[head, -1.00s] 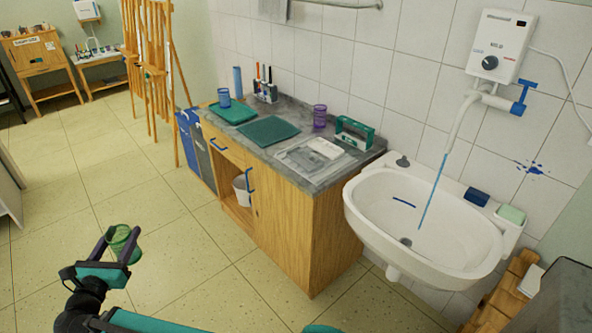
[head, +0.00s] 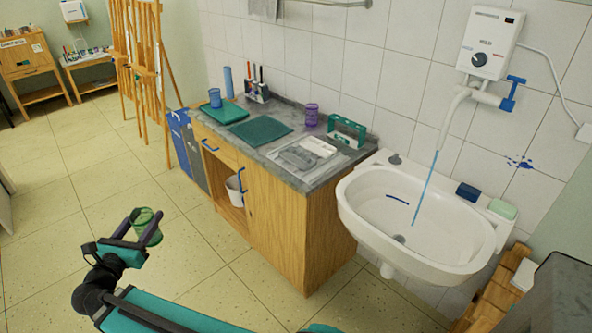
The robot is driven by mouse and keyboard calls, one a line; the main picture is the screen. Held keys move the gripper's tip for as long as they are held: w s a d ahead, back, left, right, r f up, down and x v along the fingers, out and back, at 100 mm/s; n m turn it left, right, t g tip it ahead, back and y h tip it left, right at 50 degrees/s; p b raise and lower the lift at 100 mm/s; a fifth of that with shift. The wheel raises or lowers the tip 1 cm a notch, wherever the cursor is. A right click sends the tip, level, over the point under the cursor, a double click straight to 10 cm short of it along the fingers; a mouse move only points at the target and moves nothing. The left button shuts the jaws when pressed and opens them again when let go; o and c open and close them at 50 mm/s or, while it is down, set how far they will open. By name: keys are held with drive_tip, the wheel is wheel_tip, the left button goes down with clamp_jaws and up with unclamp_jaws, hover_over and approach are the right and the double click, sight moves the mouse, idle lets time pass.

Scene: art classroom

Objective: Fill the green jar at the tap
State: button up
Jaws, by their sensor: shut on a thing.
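My gripper (head: 147,228) is shut on the green jar (head: 148,223), a see-through green cup, at the lower left of the head view. It holds the jar in the air over the tiled floor, well left of the sink and apart from everything else. The tap (head: 463,98) is a white spout with a blue lever (head: 513,93) under a wall heater. A thin blue stream of water (head: 425,188) runs from it into the white sink (head: 362,229). Whether the jar holds anything cannot be told.
A wooden cabinet (head: 276,232) with a grey counter stands between my gripper and the sink. On it are a blue cup (head: 215,97), a purple cup (head: 311,115) and a green caddy (head: 346,131). A sponge (head: 503,209) and a blue block (head: 468,192) sit on the sink's back rim. Open floor lies at left.

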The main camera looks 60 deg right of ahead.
drive_tip(key=s+d+r+m+g, duration=0.1)
drive_tip(key=s+d+m+g, duration=0.35)
drive_tip(key=d, duration=0.75)
drive_tip(key=s+d+r+m+g+h, duration=0.15)
drive_tip(key=s+d+g, duration=0.35)
drive_tip(key=s+d, duration=0.6)
drive_tip(key=s+d+m+g+y, duration=0.1)
drive_tip(key=s+d+m+g, duration=0.3)
drive_tip(key=d, duration=1)
drive_tip(key=s+d+m+g+y, duration=0.2)
drive_tip(key=s+d, duration=0.3)
drive_tip(key=s, duration=0.7)
drive_tip(key=s+d+r+m+g+y, duration=0.1)
drive_tip(key=s+d+m+g+y, duration=0.2)
drive_tip(key=s, duration=1)
drive_tip(key=s+d+m+g+y, duration=0.3)
drive_tip(key=s+d+g, duration=0.2)
drive_tip(key=s, duration=0.7)
drive_tip(key=shift+s+d+r+g, duration=0.35)
drive_tip(key=shift+d+r, duration=0.05)
drive_tip(key=shift+d, duration=0.8)
drive_tip(key=shift+d, duration=0.2)
drive_tip(key=s+d+b, duration=0.1)
drive_tip(key=d+b, duration=0.1)
drive_tip(key=d, duration=0.6)
drive_tip(key=shift+s, duration=0.35)
